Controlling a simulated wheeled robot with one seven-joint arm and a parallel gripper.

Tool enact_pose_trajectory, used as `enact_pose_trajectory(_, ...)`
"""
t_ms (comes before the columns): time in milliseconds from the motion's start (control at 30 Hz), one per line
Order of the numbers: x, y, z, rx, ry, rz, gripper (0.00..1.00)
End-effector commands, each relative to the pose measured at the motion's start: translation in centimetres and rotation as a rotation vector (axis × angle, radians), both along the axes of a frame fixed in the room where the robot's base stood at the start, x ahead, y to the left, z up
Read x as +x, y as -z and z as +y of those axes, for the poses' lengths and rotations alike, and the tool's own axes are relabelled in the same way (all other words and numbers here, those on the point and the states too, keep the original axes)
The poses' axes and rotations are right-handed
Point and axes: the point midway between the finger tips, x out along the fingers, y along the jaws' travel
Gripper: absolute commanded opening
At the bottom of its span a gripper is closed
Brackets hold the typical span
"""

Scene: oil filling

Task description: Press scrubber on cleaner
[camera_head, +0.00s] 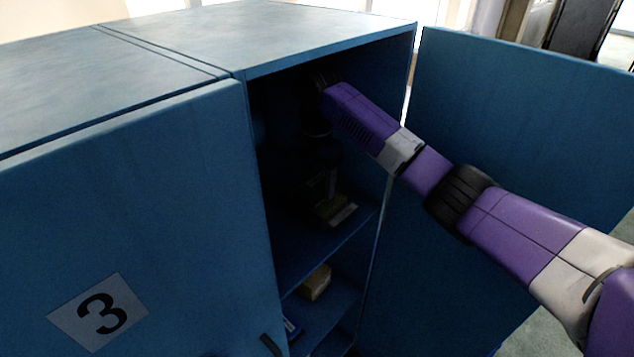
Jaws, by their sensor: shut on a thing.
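My purple and grey arm reaches in from the right into the open, dark cabinet compartment. My gripper (318,132) hangs down at its end, deep in shadow. It is shut on a dark object whose shape is lost in the dark. Below it, on the upper shelf, stands a dim, dark item (322,182) with a small yellowish item (338,210) at its foot. I cannot tell which of these is the scrubber or the cleaner, nor whether the held object touches anything.
The blue cabinet (250,35) has its right door (510,130) swung wide open beside my arm. The left door (170,200), marked 3, is closed. A small tan box (315,282) and a blue item (291,328) lie on the lower shelves. The compartment walls leave little side room.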

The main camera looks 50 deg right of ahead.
Motion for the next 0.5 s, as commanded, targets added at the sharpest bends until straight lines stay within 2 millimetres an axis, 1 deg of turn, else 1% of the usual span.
enact_pose_trajectory(500, 0.01, 0.57, 0.01, 0.000, 0.000, 0.000, 0.29)
